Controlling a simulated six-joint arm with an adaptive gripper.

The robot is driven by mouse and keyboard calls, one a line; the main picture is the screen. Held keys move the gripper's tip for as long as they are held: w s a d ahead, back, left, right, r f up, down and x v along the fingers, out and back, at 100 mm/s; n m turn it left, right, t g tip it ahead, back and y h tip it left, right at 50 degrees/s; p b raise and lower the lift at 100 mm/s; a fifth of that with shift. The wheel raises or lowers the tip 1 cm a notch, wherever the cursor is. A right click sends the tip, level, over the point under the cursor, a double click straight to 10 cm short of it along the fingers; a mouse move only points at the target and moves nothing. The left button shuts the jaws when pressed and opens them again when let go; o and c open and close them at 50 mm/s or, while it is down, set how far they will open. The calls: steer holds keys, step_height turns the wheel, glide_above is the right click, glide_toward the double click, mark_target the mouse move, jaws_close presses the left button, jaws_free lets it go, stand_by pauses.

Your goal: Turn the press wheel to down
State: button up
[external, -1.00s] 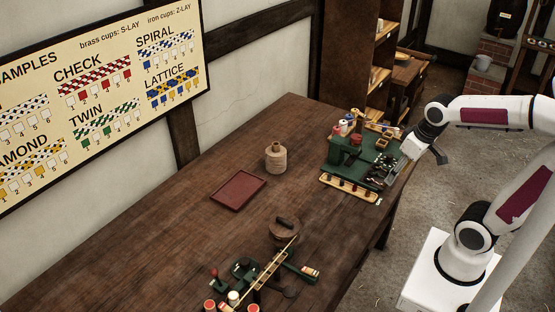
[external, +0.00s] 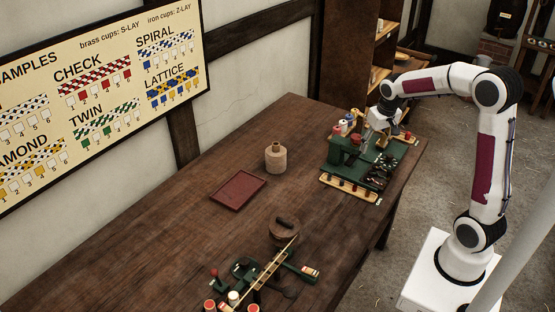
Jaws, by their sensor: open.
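A green machine (external: 343,153) stands near the far right end of the wooden table. A small red round part (external: 356,138) sits on its top; I cannot tell whether it is the press wheel or which way the wheel stands. My gripper (external: 379,132) points down over the back right part of the machine, close to the dark metal parts (external: 381,168) on its right side. The gripper is open and appears to hold nothing. Its fingertips are small and partly lost among the machine's parts, so I cannot tell whether they touch anything.
A wooden strip with dark pegs (external: 349,188) lies before the machine, and coloured spools (external: 343,125) stand behind it. A tan bottle-shaped spool (external: 276,158), a red tray (external: 237,190), a round lidded wooden piece (external: 284,228) and a green braiding rig (external: 244,270) are further left. The mid-table is mostly clear.

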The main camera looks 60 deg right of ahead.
mark_target(356, 137)
steer(key=w+d+r+m+t+h, duration=0.1)
steer(key=w+d+m, duration=0.1)
steer(key=w+d, duration=0.5)
steer(key=shift+w+d+r+m, duration=0.2)
steer(key=shift+w+r+m, duration=0.15)
steer(key=shift+w, duration=0.15)
steer(key=shift+f, duration=0.15)
steer(key=shift+x, duration=3.8)
steer(key=shift+w, duration=0.1)
steer(key=c, duration=1.1)
